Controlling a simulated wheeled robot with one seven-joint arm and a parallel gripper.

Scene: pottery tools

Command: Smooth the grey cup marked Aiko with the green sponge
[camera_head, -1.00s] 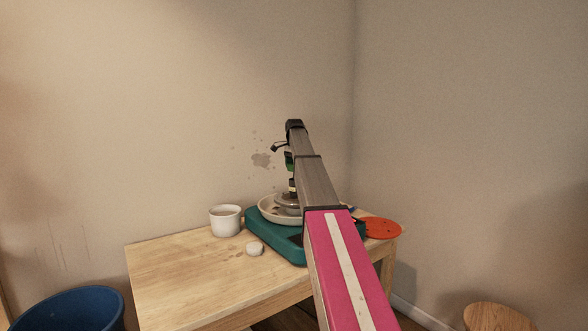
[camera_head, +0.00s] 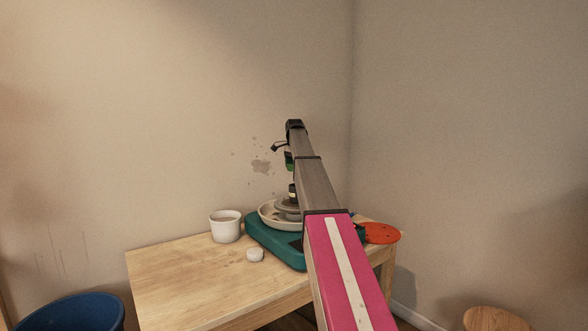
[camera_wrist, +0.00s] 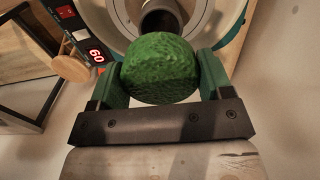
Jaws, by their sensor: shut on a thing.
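My gripper (camera_wrist: 163,70) is shut on the green sponge (camera_wrist: 158,66), a rough rounded block held between its two green fingers. In the wrist view a dark, round-mouthed cup (camera_wrist: 160,20) stands just beyond the sponge, over the pale wheel plate. The sponge overlaps the cup's near edge there, and I cannot tell whether they touch. In the head view my arm hides much of the gripper, and a small part of the cup (camera_head: 292,190) shows above the wheel. No name mark is readable on the cup.
The teal pottery wheel (camera_head: 262,240) with its pale basin (camera_head: 266,214) stands on the wooden table (camera_head: 185,282). A white cup (camera_head: 226,229) and a small white lump (camera_head: 255,255) are left of it. An orange disc (camera_head: 382,233) lies right. The wheel's display (camera_wrist: 97,55) reads 60.

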